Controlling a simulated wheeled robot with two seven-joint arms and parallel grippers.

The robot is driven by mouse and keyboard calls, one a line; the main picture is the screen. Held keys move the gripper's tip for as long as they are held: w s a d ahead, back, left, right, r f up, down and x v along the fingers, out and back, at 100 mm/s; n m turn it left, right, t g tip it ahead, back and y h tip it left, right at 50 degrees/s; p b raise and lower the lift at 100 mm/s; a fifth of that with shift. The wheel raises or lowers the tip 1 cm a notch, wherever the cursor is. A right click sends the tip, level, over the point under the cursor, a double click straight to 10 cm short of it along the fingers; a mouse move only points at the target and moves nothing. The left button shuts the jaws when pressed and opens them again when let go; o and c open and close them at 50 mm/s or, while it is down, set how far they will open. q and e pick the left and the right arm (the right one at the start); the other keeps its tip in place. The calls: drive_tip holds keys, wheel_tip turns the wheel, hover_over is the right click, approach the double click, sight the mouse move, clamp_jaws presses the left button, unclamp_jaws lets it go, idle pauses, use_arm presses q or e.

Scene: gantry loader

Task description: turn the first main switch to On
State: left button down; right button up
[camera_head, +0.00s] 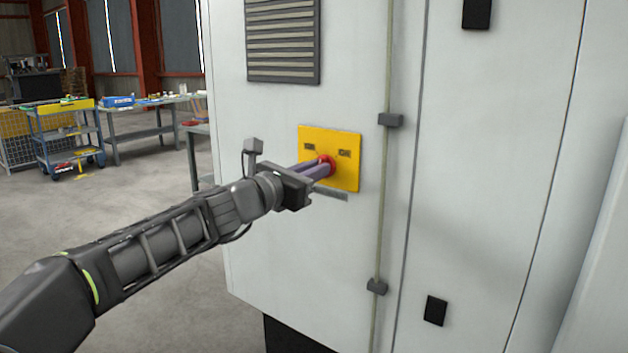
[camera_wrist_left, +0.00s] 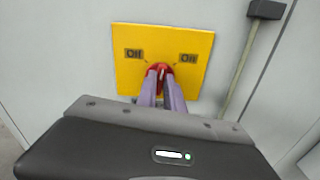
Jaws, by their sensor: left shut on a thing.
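The main switch is a red rotary knob (camera_head: 327,163) on a yellow plate (camera_head: 347,178) fixed to the pale cabinet. In the left wrist view the knob (camera_wrist_left: 167,69) sits low in the middle of the plate (camera_wrist_left: 200,45), with the label "Off" at upper left and "On" at upper right. My left gripper (camera_head: 321,168) has its purple fingers shut on the knob, one on each side; the fingertips also show in the left wrist view (camera_wrist_left: 160,78). The fingers cover much of the knob, so I cannot tell which label it points to. My right gripper is not in view.
The cabinet (camera_head: 300,240) has a louvred vent (camera_head: 283,40) above the plate. A vertical rod (camera_head: 384,210) with dark brackets runs just right of the plate. A blue cart (camera_head: 66,135) and a workbench (camera_head: 145,112) stand far behind at left. The floor between is clear.

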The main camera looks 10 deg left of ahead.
use_arm(q)
drive_tip(key=shift+d+f+m+b, duration=0.1)
drive_tip(key=shift+m+b, duration=1.55)
drive_tip(key=shift+m, duration=2.05)
drive_tip(key=c, duration=1.5)
unclamp_jaws()
drive_tip(key=shift+o, duration=0.2)
drive_tip(key=shift+s, duration=0.1)
drive_tip(key=v, duration=0.7)
drive_tip(key=shift+s+b, duration=0.3)
drive_tip(key=shift+b, duration=0.15)
